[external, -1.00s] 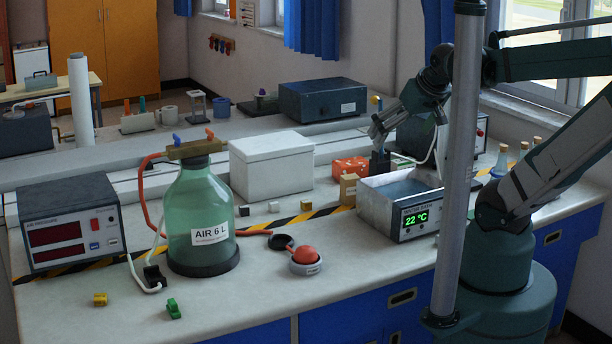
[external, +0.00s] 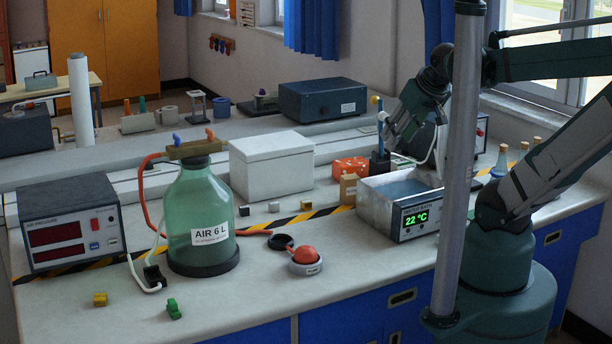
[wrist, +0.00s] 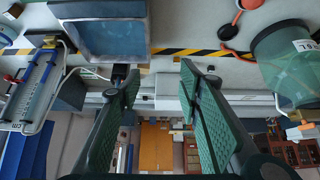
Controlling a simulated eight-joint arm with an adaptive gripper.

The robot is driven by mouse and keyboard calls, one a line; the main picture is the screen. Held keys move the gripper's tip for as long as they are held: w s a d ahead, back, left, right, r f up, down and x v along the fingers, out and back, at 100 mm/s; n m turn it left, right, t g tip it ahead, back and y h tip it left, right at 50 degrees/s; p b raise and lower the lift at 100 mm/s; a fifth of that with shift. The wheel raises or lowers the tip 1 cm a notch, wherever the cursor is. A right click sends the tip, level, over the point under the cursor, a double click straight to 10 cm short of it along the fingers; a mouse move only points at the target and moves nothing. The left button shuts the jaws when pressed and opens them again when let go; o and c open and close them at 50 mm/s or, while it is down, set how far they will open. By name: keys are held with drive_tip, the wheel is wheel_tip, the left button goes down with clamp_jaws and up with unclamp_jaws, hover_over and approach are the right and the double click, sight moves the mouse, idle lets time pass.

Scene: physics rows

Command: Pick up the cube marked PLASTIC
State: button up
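Several small cubes lie on the bench, and their markings are too small to read, so I cannot tell which says PLASTIC. A dark cube (external: 244,211), a pale cube (external: 274,207) and a tan cube (external: 306,205) lie in front of the white box. A yellow block (external: 100,299) and a green block (external: 174,309) lie near the front left edge. My gripper (wrist: 158,73) is open, with nothing between its fingers in the wrist view. In the external view it is above the bench behind the water bath, apart from the cubes.
The water bath (external: 397,222) stands right of the cubes, with a wooden block (external: 348,189) and red box (external: 350,167) behind it. The white box (external: 272,166) and green AIR bottle (external: 202,222) stand left. The front bench is mostly clear.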

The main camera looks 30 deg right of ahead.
drive_tip(key=n+g, duration=0.7)
drive_tip(key=n, duration=1)
hover_over(274, 203)
drive_tip(key=f, duration=2.3)
drive_tip(key=shift+s+d+f, duration=0.25)
drive_tip(key=shift+s, duration=0.15)
drive_tip(key=shift+w+a+f, duration=0.2)
drive_tip(key=shift+a+f, duration=0.05)
drive_tip(key=shift+f, duration=0.45)
drive_tip(key=shift+f, duration=1.25)
